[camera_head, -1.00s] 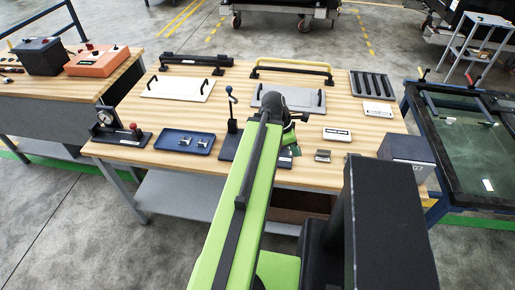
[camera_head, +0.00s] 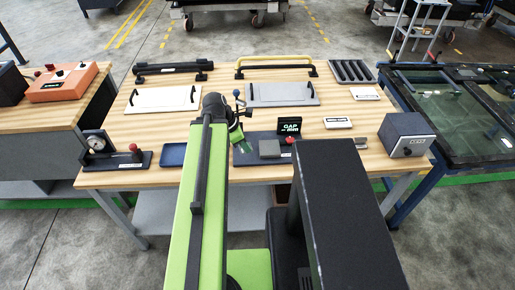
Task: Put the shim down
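My gripper (camera_head: 240,138) is at the end of my green arm, over the left part of a dark gauge base (camera_head: 245,160) on the wooden bench. The gripper is small and mostly hidden by my own arm, so its fingers and any shim in them cannot be made out. The base carries a grey block (camera_head: 269,149) and a black display (camera_head: 289,127) reading "GAP -- mm". A blue tray (camera_head: 173,154) lies to the left, its right part hidden behind my arm. No shim can be told apart in this view.
Two plates with handles, white (camera_head: 163,98) and grey (camera_head: 282,95), lie behind. A grey box (camera_head: 406,134) stands at the right. Bare wood lies around the white label block (camera_head: 338,122).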

